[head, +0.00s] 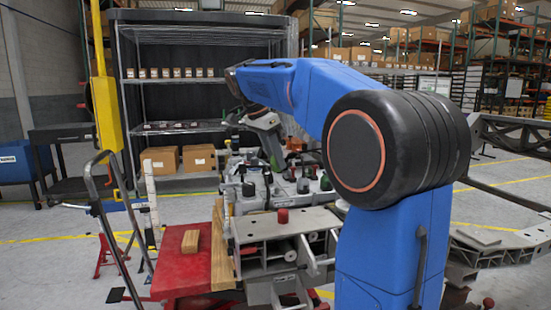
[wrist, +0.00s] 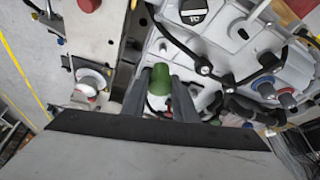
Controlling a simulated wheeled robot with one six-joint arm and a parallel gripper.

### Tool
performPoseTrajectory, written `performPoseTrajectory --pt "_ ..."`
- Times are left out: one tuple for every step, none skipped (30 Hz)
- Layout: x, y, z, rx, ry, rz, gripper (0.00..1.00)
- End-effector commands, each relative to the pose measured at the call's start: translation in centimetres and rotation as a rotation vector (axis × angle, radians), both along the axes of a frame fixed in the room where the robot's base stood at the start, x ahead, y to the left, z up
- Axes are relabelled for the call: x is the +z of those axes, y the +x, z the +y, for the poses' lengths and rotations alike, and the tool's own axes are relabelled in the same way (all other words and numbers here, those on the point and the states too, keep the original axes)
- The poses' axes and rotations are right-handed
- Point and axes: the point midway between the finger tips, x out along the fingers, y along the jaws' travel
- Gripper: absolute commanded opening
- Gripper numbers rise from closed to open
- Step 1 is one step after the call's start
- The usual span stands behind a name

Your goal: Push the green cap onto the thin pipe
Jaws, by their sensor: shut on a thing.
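The green cap (wrist: 160,78) shows in the wrist view between the two dark fingers of my gripper (wrist: 160,92), which are shut on it. A white part shows just below the green; I cannot tell whether it belongs to the cap or to something under it. In the head view my gripper (head: 277,160) points down over the far part of the grey chassis fixture (head: 270,228), and the held cap is too small to make out. I cannot pick out the thin pipe for certain, nor whether the cap touches it.
A red cap (head: 283,215) stands on the near part of the fixture. A black cap (wrist: 197,10) and blue fittings (wrist: 288,100) with hoses lie close to my gripper on the right. A wooden block (head: 190,241) rests on a red table (head: 172,268) at left.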

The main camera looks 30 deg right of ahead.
Motion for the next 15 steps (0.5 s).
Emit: performPoseTrajectory --pt "-0.1 0.0 0.0 0.0 0.0 0.0 0.0" --pt "-0.2 0.0 0.0 0.0 0.0 0.0 0.0" --pt "-0.5 0.0 0.0 0.001 0.0 0.0 0.0" --pt "-0.6 0.0 0.0 0.001 0.0 0.0 0.0" --pt "-0.9 0.0 0.0 0.001 0.0 0.0 0.0" --pt "-1.2 0.0 0.0 0.001 0.0 0.0 0.0" --pt "-1.4 0.0 0.0 0.001 0.0 0.0 0.0" --pt "-1.7 0.0 0.0 0.001 0.0 0.001 0.0" --pt "-2.1 -0.1 0.0 0.001 0.0 0.002 0.0" --pt "-2.4 -0.1 0.0 0.001 0.0 0.001 0.0" --pt "-2.7 0.0 0.0 0.001 0.0 0.0 0.0" --pt "-3.1 0.0 0.0 0.001 0.0 0.001 0.0" --pt "-3.4 -0.1 0.0 0.001 0.0 0.001 0.0" --pt "-3.6 -0.1 0.0 0.001 0.0 0.001 0.0" --pt "-4.0 0.0 0.0 0.0 0.0 0.0 0.0"
